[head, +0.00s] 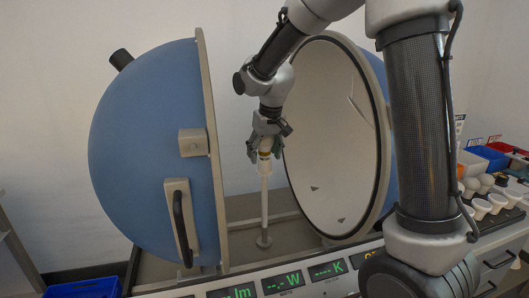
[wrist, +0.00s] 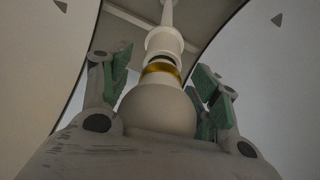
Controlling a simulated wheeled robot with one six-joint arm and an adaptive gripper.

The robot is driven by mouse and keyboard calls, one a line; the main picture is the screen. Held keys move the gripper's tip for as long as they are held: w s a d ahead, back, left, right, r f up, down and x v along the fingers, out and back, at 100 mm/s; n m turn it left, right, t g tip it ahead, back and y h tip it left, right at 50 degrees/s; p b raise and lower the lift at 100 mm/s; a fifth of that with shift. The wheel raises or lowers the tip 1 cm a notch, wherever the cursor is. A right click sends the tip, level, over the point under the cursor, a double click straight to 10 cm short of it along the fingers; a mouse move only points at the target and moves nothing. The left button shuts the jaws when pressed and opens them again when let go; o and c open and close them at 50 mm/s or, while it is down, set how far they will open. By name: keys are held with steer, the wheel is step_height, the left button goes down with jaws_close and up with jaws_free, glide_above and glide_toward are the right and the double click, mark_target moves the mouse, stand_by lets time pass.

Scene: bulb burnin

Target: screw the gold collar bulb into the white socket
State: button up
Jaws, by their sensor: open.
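The gold collar bulb shows in the wrist view with its white globe (wrist: 152,106) close to my palm and its gold collar (wrist: 161,71) facing the socket. The white socket (wrist: 165,42) sits on the end of a white post, in line with the bulb; a dark band shows where they meet. How deep the bulb sits in it cannot be told. My gripper (wrist: 160,88) is open, its green-padded fingers on either side of the bulb, apart from it. In the head view my gripper (head: 265,148) points down over the socket (head: 265,169); the globe is hidden there.
The post (head: 264,205) stands between the blue half sphere (head: 150,150) at left and the open white half sphere (head: 330,140) at right. A panel with green readouts (head: 285,282) runs along the front. Several bulbs (head: 480,184), white cups (head: 481,207) and coloured bins (head: 487,157) are at far right.

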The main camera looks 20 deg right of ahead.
steer(key=n+y, duration=0.1)
steer(key=n, duration=0.4)
steer(key=shift+g, duration=0.3)
steer(key=n+y, duration=0.1)
steer(key=n, duration=0.3)
steer(key=shift+a+g, duration=0.1)
steer(key=shift+g, duration=0.3)
steer(key=shift+c, duration=0.4)
steer(key=c, duration=0.9)
steer(key=shift+c, duration=0.2)
